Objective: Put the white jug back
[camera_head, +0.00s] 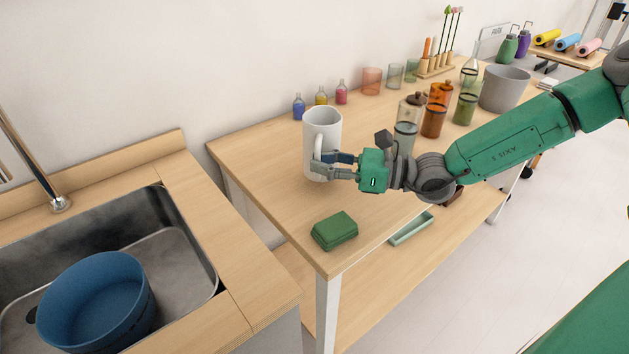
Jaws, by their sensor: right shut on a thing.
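The white jug (327,131) is upright at the left part of the wooden table (265,170). Its handle faces my right gripper (322,166). My right gripper comes in from the right and is shut on the jug at its handle, low on its side. Whether the jug's base touches the table or is a little above it, I cannot tell. My left gripper is not in view.
A green folded cloth or block (334,231) lies near the table's front edge. Several small bottles and glasses stand along the back. Glass jars (434,110) and a grey bucket (504,88) stand right. A sink with a blue bowl (97,300) is left.

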